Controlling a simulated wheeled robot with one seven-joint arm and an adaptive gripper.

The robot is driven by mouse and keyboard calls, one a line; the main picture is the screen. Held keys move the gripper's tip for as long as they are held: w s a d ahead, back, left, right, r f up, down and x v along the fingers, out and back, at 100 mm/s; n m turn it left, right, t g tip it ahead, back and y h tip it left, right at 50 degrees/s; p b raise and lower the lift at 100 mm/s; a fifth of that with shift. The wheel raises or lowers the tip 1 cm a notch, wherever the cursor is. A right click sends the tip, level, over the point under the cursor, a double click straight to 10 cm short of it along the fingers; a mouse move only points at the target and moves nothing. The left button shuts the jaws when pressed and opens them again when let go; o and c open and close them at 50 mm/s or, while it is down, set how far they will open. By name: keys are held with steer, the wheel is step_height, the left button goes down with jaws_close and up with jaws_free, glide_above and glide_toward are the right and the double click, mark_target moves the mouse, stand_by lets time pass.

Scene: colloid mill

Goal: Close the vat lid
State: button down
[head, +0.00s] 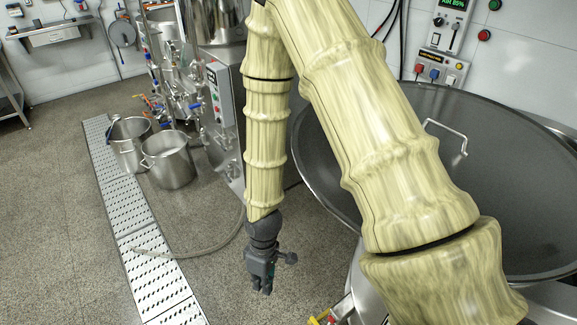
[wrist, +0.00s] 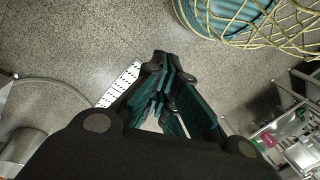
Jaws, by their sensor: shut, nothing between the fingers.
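The vat lid (head: 510,175) is a broad, dark grey round disc with a metal rim at the right of the head view. A bent metal handle (head: 447,126) stands on its face. My arm crosses in front of its left part, so the lid's angle and the vat beneath are hard to make out. My gripper (head: 262,286) hangs over the floor, left of the lid and apart from it. It points down, and its fingers are shut and empty. The fingers also show in the wrist view (wrist: 163,78), where the lid cannot be made out.
Two steel pots (head: 168,158) stand by the perforated floor drain strip (head: 110,185). A steel machine (head: 217,95) with valves stands behind my arm. A hose (head: 195,254) lies on the floor. Control buttons (head: 435,73) are on the wall above the lid. Open floor lies at left.

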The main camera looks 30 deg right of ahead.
steer(key=w+d+r+n+h+p, duration=0.1)
steer(key=w+d+r+n+p, duration=0.2)
steer(key=r, duration=0.9)
steer(key=w+d+r+n+h+p, duration=0.15)
steer(key=w+r, duration=0.25)
steer(key=r, duration=0.8)
steer(key=w+d+r+n+h+p, duration=0.2)
steer(key=w+d+r+n, duration=0.15)
steer(key=r, duration=0.85)
steer(key=s+d+f+p, duration=0.1)
steer(key=d+f+p, duration=0.2)
steer(key=f, duration=0.7)
steer(key=d, duration=0.2)
steer(key=shift+s+d+t, duration=0.3)
steer(key=shift+s+d, duration=0.1)
steer(key=shift+d+p, duration=0.1)
steer(key=shift+p, duration=0.2)
